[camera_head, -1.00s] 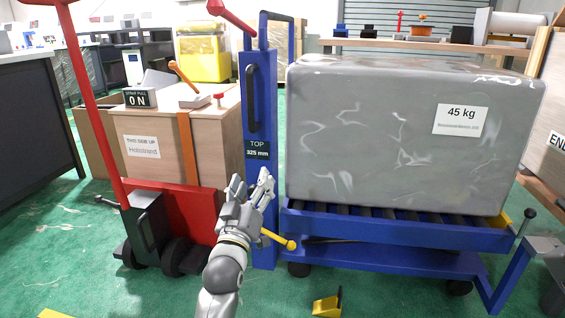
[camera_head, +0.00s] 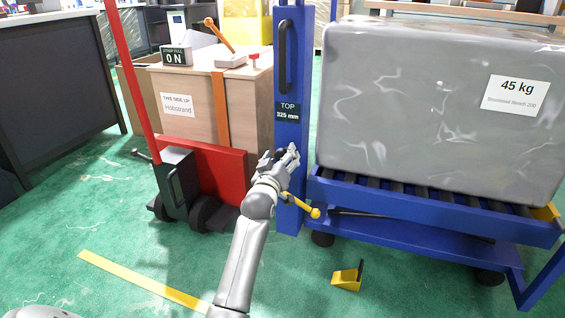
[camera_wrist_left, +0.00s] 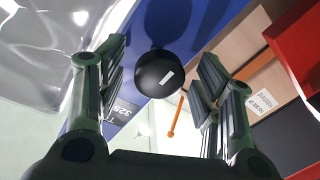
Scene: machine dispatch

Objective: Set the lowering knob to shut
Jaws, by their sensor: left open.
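A black round knob (camera_wrist_left: 160,73) with a white mark sits on the blue column, between the open fingers in the left wrist view. I take it to be the lowering knob. My left gripper (camera_head: 281,158) is open in front of the blue column (camera_head: 289,135), below the "TOP 325 mm" label. In the left wrist view the gripper's fingers (camera_wrist_left: 163,88) stand on either side of the knob, and no contact shows. In the head view the gripper mostly hides the knob. My right gripper is not in view.
A yellow lever (camera_head: 315,213) sticks out just below the gripper. A blue roller lift table (camera_head: 430,212) carries a wrapped 45 kg load (camera_head: 425,110) at right. A red pallet truck (camera_head: 220,170) stands at left before a wooden crate (camera_head: 190,105). A yellow wedge (camera_head: 346,279) lies on the floor.

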